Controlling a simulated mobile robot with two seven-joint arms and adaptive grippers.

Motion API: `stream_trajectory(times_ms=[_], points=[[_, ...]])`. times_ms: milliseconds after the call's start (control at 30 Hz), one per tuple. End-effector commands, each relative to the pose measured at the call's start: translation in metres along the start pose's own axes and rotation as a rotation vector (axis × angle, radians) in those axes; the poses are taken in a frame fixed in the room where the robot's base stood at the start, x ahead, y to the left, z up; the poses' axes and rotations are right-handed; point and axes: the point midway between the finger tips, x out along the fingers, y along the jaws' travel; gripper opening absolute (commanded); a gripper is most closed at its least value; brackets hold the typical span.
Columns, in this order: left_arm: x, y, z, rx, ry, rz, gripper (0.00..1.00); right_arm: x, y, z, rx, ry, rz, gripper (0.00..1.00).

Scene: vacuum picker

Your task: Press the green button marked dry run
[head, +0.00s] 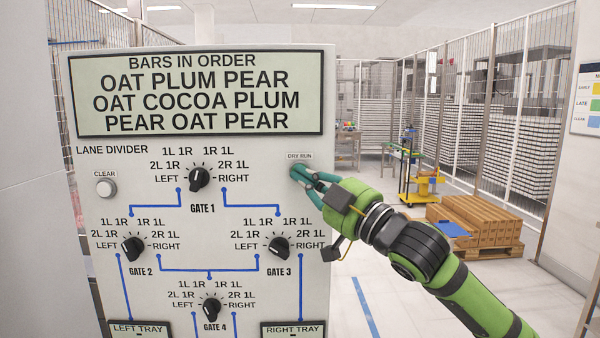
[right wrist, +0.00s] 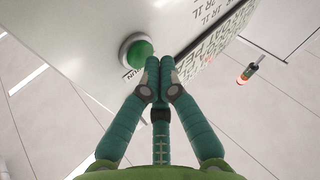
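The green button (right wrist: 137,50) has a pale collar and sits on the white panel in the right wrist view. In the head view the DRY RUN label (head: 300,156) is on the panel's upper right, and my fingers hide most or all of the button below it. My right gripper (head: 302,174) reaches in from the right with its teal fingers at that spot. In the right wrist view the fingertips (right wrist: 160,68) are together, empty, and just beside the button's lower right edge. I cannot tell whether they touch it. My left gripper is not in view.
The panel (head: 80,220) also carries a white CLEAR button (head: 106,187), several black gate knobs such as gate 1 (head: 199,177) and gate 3 (head: 279,246), and a display (head: 197,93). A pallet of boxes (head: 475,222) stands behind on the right. Open floor lies between.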

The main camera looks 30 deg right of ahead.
Motion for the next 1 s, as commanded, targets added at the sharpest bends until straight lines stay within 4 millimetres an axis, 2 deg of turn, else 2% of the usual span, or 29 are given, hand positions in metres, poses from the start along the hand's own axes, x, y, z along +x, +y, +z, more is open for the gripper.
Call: stream_trajectory(times_ms=[1000], points=[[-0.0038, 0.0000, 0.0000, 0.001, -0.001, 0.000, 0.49, 0.0047, 0.0035, 0.0038, 0.000, -0.001, 0.001, 0.00]])
